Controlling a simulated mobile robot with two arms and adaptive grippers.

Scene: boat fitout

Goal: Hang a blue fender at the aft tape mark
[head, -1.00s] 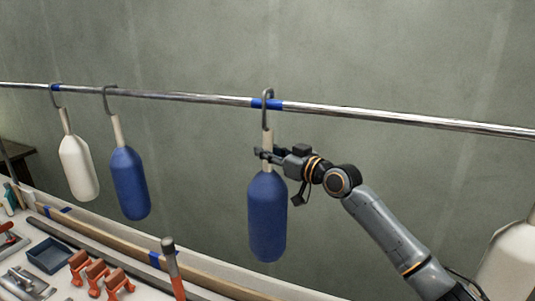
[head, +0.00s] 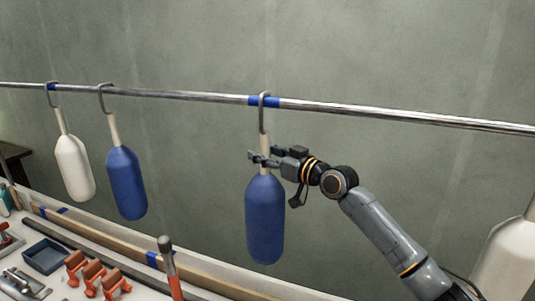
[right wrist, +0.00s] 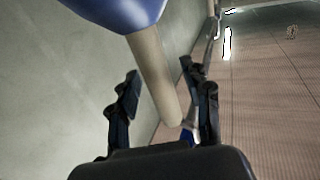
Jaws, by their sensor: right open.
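A blue fender (head: 265,222) hangs upright from the chrome rail (head: 400,116). Its grey hook (head: 262,112) is over the rail at a blue tape mark (head: 271,102). My right gripper (head: 260,157) is at the fender's pale neck, just above the blue body. In the right wrist view, the open fingers (right wrist: 160,100) stand on either side of the neck (right wrist: 155,78), with a gap showing. Another blue fender (head: 127,183) and a white fender (head: 74,167) hang farther left, the white one at another blue tape mark (head: 52,86). My left gripper is not in view.
A bench at lower left holds a blue tray (head: 45,257), orange clamps (head: 97,277) and an orange-handled tool (head: 169,268). A large white fender (head: 503,262) is at the right edge. The rail right of the held position is clear.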

